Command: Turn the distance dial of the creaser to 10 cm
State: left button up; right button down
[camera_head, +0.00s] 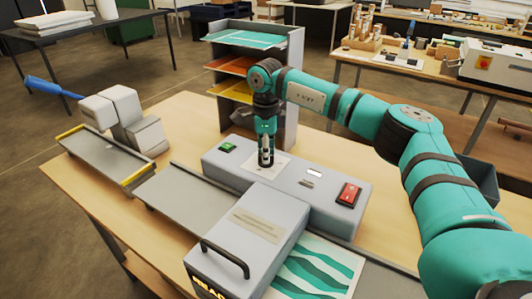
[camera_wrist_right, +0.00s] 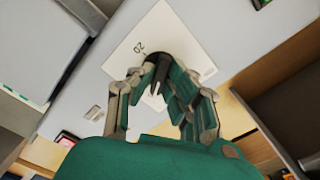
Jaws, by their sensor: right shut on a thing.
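The creaser (camera_head: 285,182) is a grey machine on the wooden table, with a white scale plate (camera_head: 257,174) on its top. My right gripper (camera_head: 266,158) points down over this plate. In the right wrist view my gripper (camera_wrist_right: 157,86) is shut on the black distance dial (camera_wrist_right: 154,70), with a finger on each side. The scale plate (camera_wrist_right: 165,42) lies beneath, and a mark that reads 20 shows beside the dial. The dial's pointer and the other marks are too hidden or small to read. My left gripper is not in view.
The creaser carries a green button (camera_head: 227,148), a small display (camera_head: 314,173) and a red switch (camera_head: 348,194). A front housing with a handle (camera_head: 226,258) and striped sheets (camera_head: 318,268) lie nearer. A shelf rack (camera_head: 284,100) stands behind; a grey device with a blue lever (camera_head: 50,87) stands left.

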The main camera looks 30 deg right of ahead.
jog(key=shift+r, duration=0.15)
jog(key=c, duration=1.3)
grip_release()
jog(key=shift+c, duration=0.2)
notch_tip(320, 180, up, 12)
